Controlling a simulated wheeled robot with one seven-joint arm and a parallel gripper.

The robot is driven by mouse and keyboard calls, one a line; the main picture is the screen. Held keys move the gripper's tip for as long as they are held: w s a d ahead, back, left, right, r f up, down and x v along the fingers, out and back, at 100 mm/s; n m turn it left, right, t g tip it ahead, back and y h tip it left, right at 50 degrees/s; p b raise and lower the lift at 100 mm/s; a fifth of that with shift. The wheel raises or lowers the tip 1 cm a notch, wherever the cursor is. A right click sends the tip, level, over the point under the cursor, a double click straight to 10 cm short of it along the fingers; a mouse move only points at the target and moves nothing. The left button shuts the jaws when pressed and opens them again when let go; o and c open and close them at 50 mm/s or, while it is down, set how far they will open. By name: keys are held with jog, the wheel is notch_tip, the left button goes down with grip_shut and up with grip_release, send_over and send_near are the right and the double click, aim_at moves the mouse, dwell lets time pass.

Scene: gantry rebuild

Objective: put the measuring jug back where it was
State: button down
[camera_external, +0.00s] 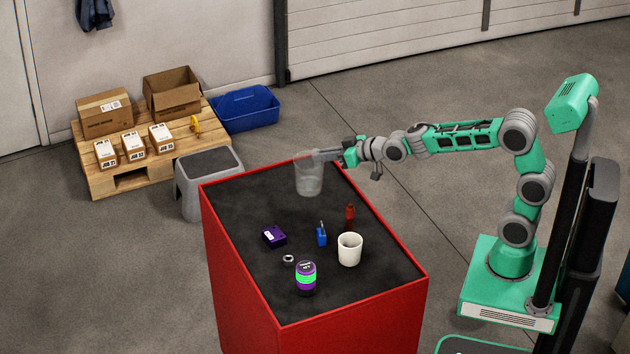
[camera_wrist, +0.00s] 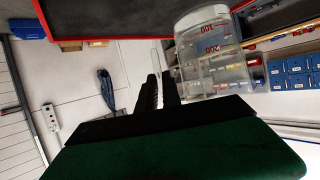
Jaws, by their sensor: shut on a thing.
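The measuring jug (camera_external: 309,178) is clear and see-through, and hangs upright at the far end of the red workbench (camera_external: 312,305). My gripper (camera_external: 328,154) reaches in from the right and is shut on the jug near its rim. In the wrist view the jug (camera_wrist: 214,58) shows red 100 and 200 marks, right beside the fingers (camera_wrist: 160,88). Which part of the jug is between the fingers is hard to see. I cannot tell for sure whether its base touches the black top.
On the bench stand a purple box (camera_external: 274,236), a blue item (camera_external: 321,236), a red bottle (camera_external: 350,217), a white cup (camera_external: 349,250), a metal nut (camera_external: 288,258) and a purple-green can (camera_external: 306,279). The bench's left far part is clear. A grey stool (camera_external: 207,183) stands beyond.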

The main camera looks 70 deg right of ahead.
aim_at(311, 165)
jog(key=w+f, duration=0.3)
jog(key=f, duration=0.2)
jog(key=shift+w+d+p, duration=0.1)
jog(key=shift+w+p, duration=0.3)
jog(key=shift+f, duration=1.7)
jog(key=c, duration=1.5)
grip_release()
jog(key=shift+r, duration=0.2)
jog(key=s+a+g, duration=0.1)
jog(key=s, duration=0.6)
jog(key=s+a+r+g+b, duration=0.1)
jog(key=s+g, duration=0.1)
jog(key=s, duration=0.5)
jog(key=s+a+g, duration=0.1)
jog(key=s, duration=0.6)
jog(key=shift+a+r+n+y, duration=0.15)
jog(key=shift+r+n+y, duration=0.05)
jog(key=shift+n+y, duration=0.2)
jog(key=s+f+g, duration=0.1)
jog(key=s+g, duration=0.1)
jog(key=s, duration=0.3)
jog(key=s+a+f+g, duration=0.1)
jog(key=s+g, duration=0.1)
jog(key=s, duration=0.3)
jog(key=s+f+g, duration=0.1)
jog(key=s+g, duration=0.1)
jog(key=s, duration=0.3)
jog(key=shift+s+a, duration=0.3)
jog(key=shift+s, duration=0.05)
